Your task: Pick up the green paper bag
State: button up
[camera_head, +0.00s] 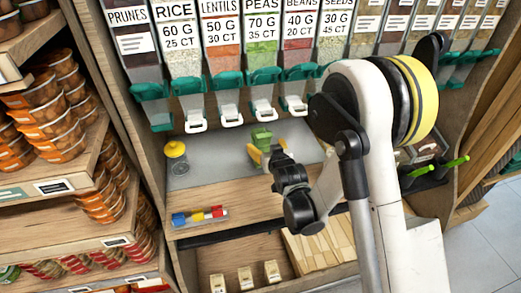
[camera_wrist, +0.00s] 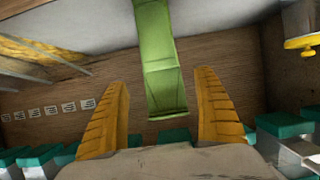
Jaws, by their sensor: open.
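The green paper bag (camera_head: 261,136) stands on the grey shelf surface below the dispensers. In the wrist view the bag (camera_wrist: 158,60) is a tall, folded green shape running from the top edge down between the yellow fingers. My gripper (camera_head: 267,154) is at the near side of the bag. In the wrist view my gripper (camera_wrist: 162,82) is open, with one finger on each side of the bag and a visible gap to each. Part of the bag is cut off by the top edge of the wrist view.
A yellow-lidded jar (camera_head: 177,160) stands to the left on the grey surface. Labelled dispensers (camera_head: 222,55) with teal spouts hang above the bag. A small colored tube (camera_head: 199,216) lies on the wooden front ledge. Stacked orange tubs (camera_head: 48,115) fill the left shelves.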

jog(key=b+x, duration=0.1)
jog(key=x, duration=0.1)
jog(key=b+x, duration=0.1)
jog(key=x, duration=0.3)
jog(key=shift+w+a+f+b, duration=0.2)
jog(key=shift+a+f+b, duration=0.05)
jog(key=shift+f+b, duration=0.15)
jog(key=shift+w+a, duration=0.1)
jog(key=shift+w, duration=0.4)
jog(key=c, duration=1.5)
